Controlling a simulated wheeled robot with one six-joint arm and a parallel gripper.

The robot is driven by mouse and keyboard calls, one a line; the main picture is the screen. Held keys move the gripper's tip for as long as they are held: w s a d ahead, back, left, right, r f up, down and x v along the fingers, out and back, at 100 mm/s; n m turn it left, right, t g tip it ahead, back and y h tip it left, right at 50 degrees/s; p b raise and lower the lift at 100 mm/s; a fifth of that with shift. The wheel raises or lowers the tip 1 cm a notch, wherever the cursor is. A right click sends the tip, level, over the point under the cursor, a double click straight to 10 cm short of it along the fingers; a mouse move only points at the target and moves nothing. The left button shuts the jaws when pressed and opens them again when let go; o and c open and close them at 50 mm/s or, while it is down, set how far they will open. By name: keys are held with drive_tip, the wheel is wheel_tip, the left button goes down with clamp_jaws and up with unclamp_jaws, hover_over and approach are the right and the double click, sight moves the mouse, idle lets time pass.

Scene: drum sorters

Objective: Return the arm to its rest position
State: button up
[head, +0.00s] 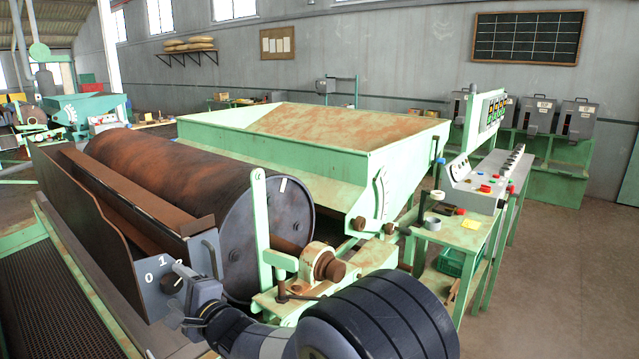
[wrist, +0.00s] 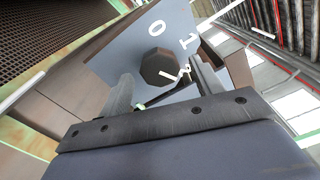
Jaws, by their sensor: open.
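My gripper (head: 186,294) is at the lower left of the head view, in front of a grey-blue dial plate (head: 158,300) marked with numbers. In the wrist view my gripper (wrist: 165,84) is open, with one finger on each side of a dark faceted knob (wrist: 157,66). The knob also shows in the head view (head: 171,283), partly hidden by my gripper. The gap between fingers and knob is hard to judge. My dark arm (head: 375,318) fills the bottom middle of the head view.
A large rusty drum (head: 185,185) lies behind the dial plate. A green lever post (head: 261,225) and a bearing block (head: 325,263) stand close to my arm. A green hopper (head: 320,160) is behind them. A control desk (head: 475,195) stands right; the floor (head: 560,270) beyond it is clear.

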drive_tip(key=shift+w+a, duration=0.45)
drive_tip(key=shift+a, duration=0.1)
